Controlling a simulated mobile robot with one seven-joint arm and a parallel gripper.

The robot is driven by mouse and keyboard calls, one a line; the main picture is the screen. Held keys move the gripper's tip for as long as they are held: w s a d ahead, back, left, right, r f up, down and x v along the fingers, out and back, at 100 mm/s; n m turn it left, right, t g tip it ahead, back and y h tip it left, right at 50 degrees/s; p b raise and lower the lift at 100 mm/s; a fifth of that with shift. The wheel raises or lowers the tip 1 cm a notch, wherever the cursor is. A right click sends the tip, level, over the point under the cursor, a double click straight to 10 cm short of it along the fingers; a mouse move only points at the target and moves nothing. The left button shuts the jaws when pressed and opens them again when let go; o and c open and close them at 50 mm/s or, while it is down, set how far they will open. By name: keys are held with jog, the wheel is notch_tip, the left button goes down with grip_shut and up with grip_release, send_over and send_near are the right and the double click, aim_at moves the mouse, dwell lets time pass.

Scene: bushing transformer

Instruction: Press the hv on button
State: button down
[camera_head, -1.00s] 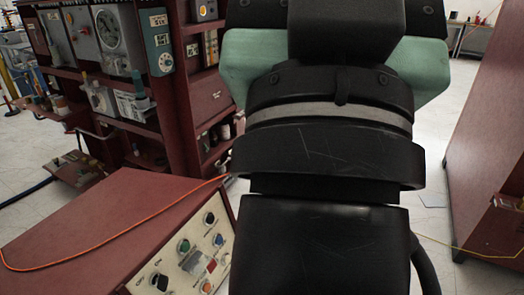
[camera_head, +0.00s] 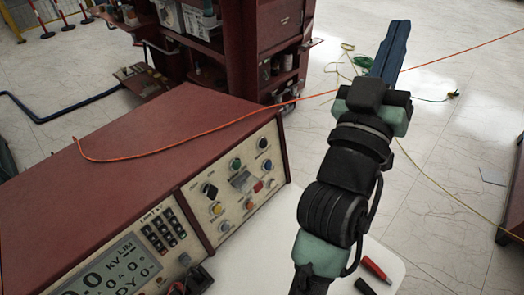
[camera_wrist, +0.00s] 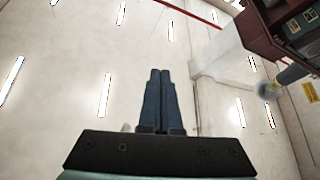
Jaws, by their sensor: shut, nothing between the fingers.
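A control panel (camera_head: 237,190) slopes on the front of a red console in the head view. It carries several coloured buttons and knobs: a green button (camera_head: 236,164), a red one (camera_head: 257,186), an orange one (camera_head: 224,227), a yellow one (camera_head: 216,209) and a black knob (camera_head: 210,190). Their labels are too small to read, so I cannot tell which is hv on. My gripper (camera_head: 399,30) has blue fingers, is shut and empty, and points away, to the right of and beyond the panel. The wrist view shows the closed fingers (camera_wrist: 160,75) against the ceiling, with no panel.
A display unit (camera_head: 115,272) with a keypad adjoins the panel on the left. An orange cable (camera_head: 205,118) crosses the console top and runs right behind my gripper. Red shelving (camera_head: 270,45) stands behind. A red probe-like item (camera_head: 375,268) lies on a white surface below my arm.

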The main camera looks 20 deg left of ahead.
jog(key=w+a+f+n+g+y, duration=0.1)
jog(key=a+f+n+g+y, duration=0.2)
jog(key=f, duration=0.9)
jog(key=w+a+f+n+g+y, duration=0.1)
jog(key=a+f+n+y, duration=0.3)
jog(key=f, duration=0.8)
jog(key=s+a+f+n+g, duration=0.1)
jog(key=s+f+n, duration=0.1)
jog(key=f, duration=0.4)
jog(key=s+a+f+n+g+y, duration=0.1)
jog(key=s+a+f+n+g, duration=0.1)
jog(key=f, duration=0.4)
jog(key=s+a+f+n+g+y, duration=0.1)
jog(key=s+f+n, duration=0.1)
jog(key=f, duration=0.4)
jog(key=shift+s+a+g+p, duration=0.35)
jog(key=shift+s+g+p, duration=0.1)
jog(key=shift+s, duration=0.4)
jog(key=shift+a, duration=0.1)
jog(key=w+a+f+b, duration=0.2)
jog(key=a+b, duration=0.3)
jog(key=a, duration=0.3)
jog(key=shift+w, duration=0.5)
jog(key=shift+w+a+f+b, duration=0.15)
jog(key=shift+a+b, duration=0.15)
jog(key=shift+b, duration=0.05)
